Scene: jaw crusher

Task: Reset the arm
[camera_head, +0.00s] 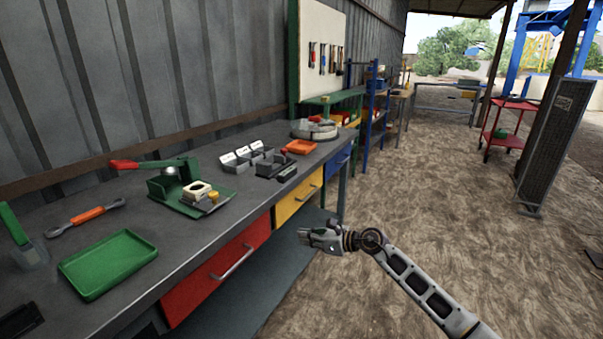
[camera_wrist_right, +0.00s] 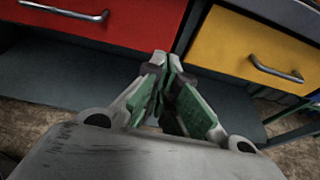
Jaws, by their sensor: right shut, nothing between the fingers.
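My right arm reaches in from the lower right in the head view. Its gripper (camera_head: 303,233) hangs in front of the workbench, below the bench top and near the yellow drawer (camera_head: 298,203). In the right wrist view the fingers of this gripper (camera_wrist_right: 160,62) are shut with their tips together and nothing between them. They point toward the gap between the red drawer (camera_wrist_right: 110,18) and the yellow drawer, apart from both. My left gripper is not in the head view.
The drawers are closed. Open ground lies to the right, with a red cart (camera_head: 507,128) beyond.

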